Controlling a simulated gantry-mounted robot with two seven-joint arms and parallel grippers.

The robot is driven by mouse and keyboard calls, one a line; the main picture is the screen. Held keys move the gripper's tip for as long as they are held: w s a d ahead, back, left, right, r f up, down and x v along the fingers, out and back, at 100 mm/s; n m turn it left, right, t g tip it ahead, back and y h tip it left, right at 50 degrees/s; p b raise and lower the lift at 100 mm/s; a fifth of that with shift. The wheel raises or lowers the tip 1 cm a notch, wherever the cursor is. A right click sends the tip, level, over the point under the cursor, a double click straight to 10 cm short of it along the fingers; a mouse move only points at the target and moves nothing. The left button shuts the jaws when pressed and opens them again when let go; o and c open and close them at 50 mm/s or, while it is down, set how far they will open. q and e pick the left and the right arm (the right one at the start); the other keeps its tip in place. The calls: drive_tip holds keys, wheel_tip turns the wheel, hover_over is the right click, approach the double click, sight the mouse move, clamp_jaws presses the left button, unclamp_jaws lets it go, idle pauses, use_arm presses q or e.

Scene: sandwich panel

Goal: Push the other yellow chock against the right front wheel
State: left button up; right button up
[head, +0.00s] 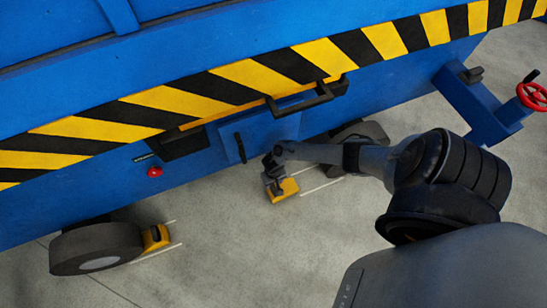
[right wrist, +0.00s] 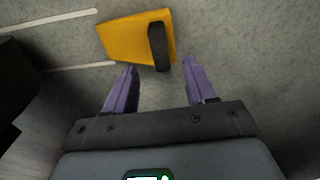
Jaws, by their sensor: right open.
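The yellow chock (head: 283,191) lies on the floor with a gap between it and the right front wheel (head: 372,131), which my arm partly hides. In the right wrist view the chock (right wrist: 128,40) carries a black handle (right wrist: 159,46) on its near side. My right gripper (head: 272,182) is at the chock. Its two purple fingers (right wrist: 160,76) are apart with nothing between them. The handle's near end lies just ahead of the gap between the fingertips; I cannot tell whether they touch the chock. My left gripper is out of view.
Another yellow chock (head: 156,238) sits against the left wheel (head: 95,250). White floor lines (head: 321,186) run beside each wheel. The blue cart body with its striped edge (head: 250,78) and black handle bar (head: 308,100) overhangs the work area. A blue outrigger with a red handwheel (head: 532,96) stands right.

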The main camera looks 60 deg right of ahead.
sight(274, 188)
wheel_tip(274, 188, down, 6)
drive_tip(key=b, duration=0.4)
drive_tip(key=shift+r, duration=0.1)
drive_tip(key=shift+f+b, duration=0.95)
drive_tip(key=shift+f, duration=0.1)
drive_tip(key=shift+c, duration=0.4)
clamp_jaws()
